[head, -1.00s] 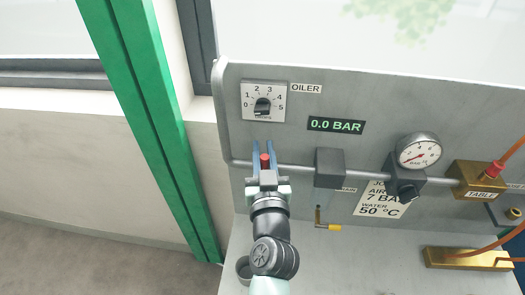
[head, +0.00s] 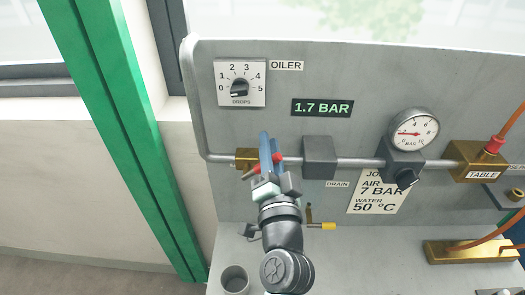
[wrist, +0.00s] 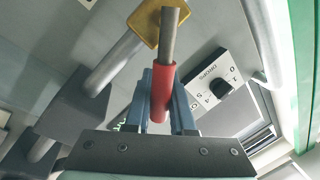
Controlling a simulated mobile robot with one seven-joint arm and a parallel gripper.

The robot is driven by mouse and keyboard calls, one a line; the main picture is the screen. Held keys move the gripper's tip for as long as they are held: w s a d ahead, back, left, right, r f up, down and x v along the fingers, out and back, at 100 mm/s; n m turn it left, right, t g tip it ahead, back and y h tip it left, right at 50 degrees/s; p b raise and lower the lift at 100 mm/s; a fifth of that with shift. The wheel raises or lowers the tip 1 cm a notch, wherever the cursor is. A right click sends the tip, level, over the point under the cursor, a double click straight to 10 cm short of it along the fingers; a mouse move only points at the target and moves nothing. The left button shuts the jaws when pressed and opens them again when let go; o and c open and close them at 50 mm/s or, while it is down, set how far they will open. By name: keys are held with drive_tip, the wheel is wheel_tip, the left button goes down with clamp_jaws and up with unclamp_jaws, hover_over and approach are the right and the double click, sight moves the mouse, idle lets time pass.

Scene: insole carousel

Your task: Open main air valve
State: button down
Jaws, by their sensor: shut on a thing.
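The main air valve is a brass body (head: 244,158) on the grey pipe at the left of the panel. Its lever has a red grip (head: 277,157), which points to the right, roughly along the pipe. My gripper (head: 267,145) has its blue fingers shut on the red grip. In the wrist view, the red grip (wrist: 162,92) sits between the fingers, with its bare metal stem (wrist: 169,35) reaching to the brass body (wrist: 147,22). My fingers partly cover the valve in the head view. The green display (head: 322,108) reads 1.7 BAR.
A grey block (head: 319,158) sits on the pipe just right of my gripper. A round gauge (head: 413,130) with a black knob is farther right. The oiler dial (head: 240,83) is above. A yellow-tipped drain lever (head: 327,226) and a grey cup (head: 235,279) are below.

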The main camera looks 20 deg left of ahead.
drive_tip(key=shift+w+d+f+m+t+h+b, duration=0.15)
drive_tip(key=shift+d+f+m+b, duration=0.15)
drive_tip(key=shift+m, duration=0.45)
drive_tip(key=shift+d+f+m+t+h+b, duration=0.15)
drive_tip(key=shift+d+f+m+b, duration=0.1)
drive_tip(key=shift+m, duration=0.5)
drive_tip(key=c, duration=0.8)
unclamp_jaws()
drive_tip(key=shift+o, duration=0.2)
drive_tip(key=shift+f, duration=0.1)
